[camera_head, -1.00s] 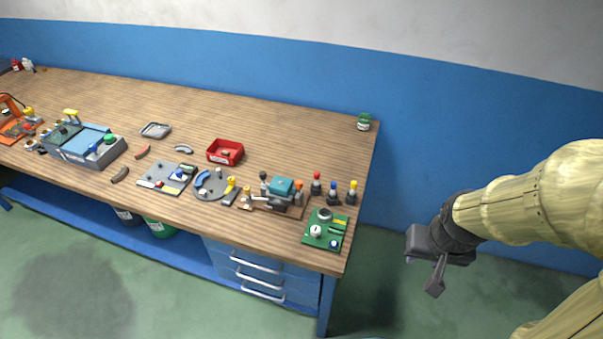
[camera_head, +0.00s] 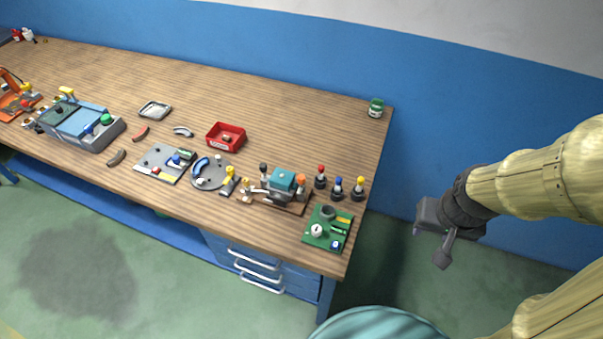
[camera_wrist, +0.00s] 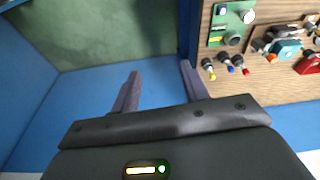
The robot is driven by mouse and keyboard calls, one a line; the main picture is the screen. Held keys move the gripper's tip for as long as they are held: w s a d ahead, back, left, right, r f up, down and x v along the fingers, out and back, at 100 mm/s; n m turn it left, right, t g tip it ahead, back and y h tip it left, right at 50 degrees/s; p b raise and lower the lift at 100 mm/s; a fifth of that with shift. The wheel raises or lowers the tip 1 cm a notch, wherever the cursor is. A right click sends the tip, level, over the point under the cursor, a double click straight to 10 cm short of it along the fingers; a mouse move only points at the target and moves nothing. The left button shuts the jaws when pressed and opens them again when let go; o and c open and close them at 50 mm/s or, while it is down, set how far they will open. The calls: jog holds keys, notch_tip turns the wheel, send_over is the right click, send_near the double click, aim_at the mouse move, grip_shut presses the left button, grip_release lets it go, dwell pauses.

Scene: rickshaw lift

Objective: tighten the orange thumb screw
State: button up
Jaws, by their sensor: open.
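A small orange knob (camera_head: 301,180), which looks like the thumb screw, sits at the right end of a teal-topped device (camera_head: 282,182) on a brown board near the table's right end. My gripper (camera_head: 430,242) is off the table's right end, well to the right of the device. In the wrist view my gripper (camera_wrist: 160,70) is open, with nothing between its fingers.
The wooden table (camera_head: 300,120) has a free right edge facing my arm. A green board (camera_head: 328,229) lies at the near right corner. Red, blue and yellow knobbed pegs (camera_head: 338,189) stand right of the device. A red bin (camera_head: 226,137) is behind it.

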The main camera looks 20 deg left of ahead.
jog(key=w+a+n+b, duration=0.1)
jog(key=w+a+n, duration=0.25)
jog(key=w, duration=0.35)
jog(key=n+g+b, duration=0.3)
jog(key=n+b, duration=0.2)
jog(key=n, duration=0.5)
send_over(302, 176)
jog(key=shift+s+n, duration=0.2)
jog(key=shift+n, duration=0.05)
jog(key=shift+a+f, duration=0.1)
notch_tip(302, 176, down, 16)
jog(key=p, duration=0.2)
jog(key=shift+f+p, duration=0.25)
jog(key=shift+p, duration=0.05)
jog(key=shift+w+f, duration=0.15)
jog(key=shift+f, duration=0.2)
